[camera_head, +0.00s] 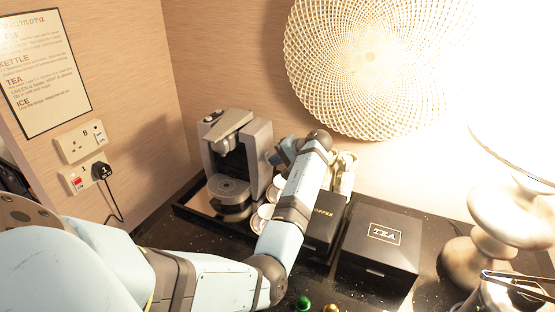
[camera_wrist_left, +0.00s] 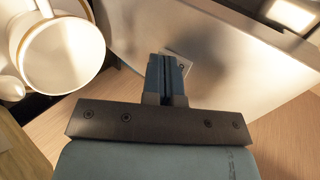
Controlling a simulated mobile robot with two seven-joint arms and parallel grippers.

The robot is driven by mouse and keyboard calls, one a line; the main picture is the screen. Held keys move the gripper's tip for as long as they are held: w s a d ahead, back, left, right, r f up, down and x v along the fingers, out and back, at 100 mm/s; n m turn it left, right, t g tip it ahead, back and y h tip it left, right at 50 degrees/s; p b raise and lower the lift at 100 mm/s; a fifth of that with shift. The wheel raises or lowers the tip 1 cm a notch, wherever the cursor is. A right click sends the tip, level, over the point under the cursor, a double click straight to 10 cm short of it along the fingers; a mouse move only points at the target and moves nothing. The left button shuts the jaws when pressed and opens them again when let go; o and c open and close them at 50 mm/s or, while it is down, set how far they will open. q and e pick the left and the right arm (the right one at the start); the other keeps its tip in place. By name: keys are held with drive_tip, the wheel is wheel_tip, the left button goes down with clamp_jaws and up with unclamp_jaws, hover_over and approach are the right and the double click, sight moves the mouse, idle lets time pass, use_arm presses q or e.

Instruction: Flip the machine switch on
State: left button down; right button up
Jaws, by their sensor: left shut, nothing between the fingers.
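The grey coffee machine (camera_head: 238,150) stands on a dark tray at the back of the counter. My left arm reaches across the counter to the machine's right side. My left gripper (camera_head: 274,158) is shut and empty, its fingertips close to that side. In the left wrist view my left gripper (camera_wrist_left: 167,78) points at a broad grey panel (camera_wrist_left: 215,60), which seems to be the machine's side. A small pale plate with a dark mark (camera_wrist_left: 182,64), possibly the switch, lies just beyond the fingertips and is partly hidden by them. I cannot tell if they touch.
White cups (camera_wrist_left: 62,52) stand beside the gripper. A black coffee box and a black tea box (camera_head: 378,250) stand to the right. Wall sockets (camera_head: 82,143) and a plugged cable are at left. A lamp (camera_head: 490,225) stands far right.

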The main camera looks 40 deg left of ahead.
use_arm(q)
drive_tip(key=shift+a+y, duration=0.2)
drive_tip(key=shift+y, duration=0.1)
drive_tip(key=shift+f, duration=0.1)
drive_tip(key=shift+a+r+p, duration=0.2)
drive_tip(key=shift+r+p, duration=0.75)
drive_tip(key=shift+p, duration=0.1)
drive_tip(key=f+b+v, duration=0.1)
drive_tip(key=b+v, duration=0.1)
drive_tip(key=v, duration=1.2)
drive_tip(key=shift+d+b, duration=0.25)
drive_tip(key=shift+b, duration=0.1)
